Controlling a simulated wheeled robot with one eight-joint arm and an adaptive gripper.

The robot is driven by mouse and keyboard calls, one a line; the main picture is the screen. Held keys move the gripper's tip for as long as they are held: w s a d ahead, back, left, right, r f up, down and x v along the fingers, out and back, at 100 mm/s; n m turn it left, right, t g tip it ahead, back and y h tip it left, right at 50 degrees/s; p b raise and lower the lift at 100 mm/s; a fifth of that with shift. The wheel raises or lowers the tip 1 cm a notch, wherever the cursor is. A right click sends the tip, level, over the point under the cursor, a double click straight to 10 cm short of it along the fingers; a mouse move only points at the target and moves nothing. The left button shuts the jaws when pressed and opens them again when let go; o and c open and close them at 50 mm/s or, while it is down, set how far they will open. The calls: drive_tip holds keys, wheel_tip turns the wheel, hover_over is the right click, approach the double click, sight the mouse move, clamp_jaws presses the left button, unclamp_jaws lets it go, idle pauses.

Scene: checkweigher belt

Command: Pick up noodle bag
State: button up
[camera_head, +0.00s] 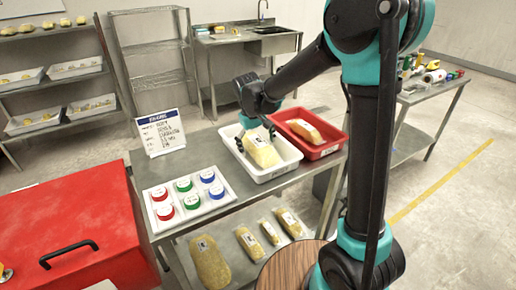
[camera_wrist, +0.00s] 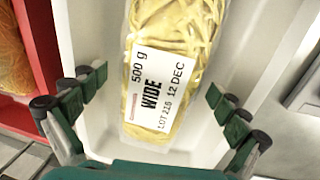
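The noodle bag (camera_head: 261,151) is a clear bag of pale yellow noodles lying in the white tray (camera_head: 287,172). In the wrist view the bag (camera_wrist: 172,30) has a white label reading "500 g WIDE, LOT 216, 12 DEC". In the wrist view my gripper (camera_wrist: 157,93) is open, with one finger on each side of the bag. A narrow gap shows between each fingertip and the bag. The bag's far end is cut off by the wrist view's top edge.
A red tray (camera_head: 331,148) holding another bag (camera_head: 304,130) stands beside the white tray. A rack of red, green and blue weights (camera_head: 175,216) and a sign (camera_head: 160,131) share the table. Several bags lie on the lower shelf (camera_head: 222,232). A red case (camera_head: 60,205) is at left.

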drive_tip(key=c, duration=1.7)
drive_tip(key=shift+r, duration=0.15)
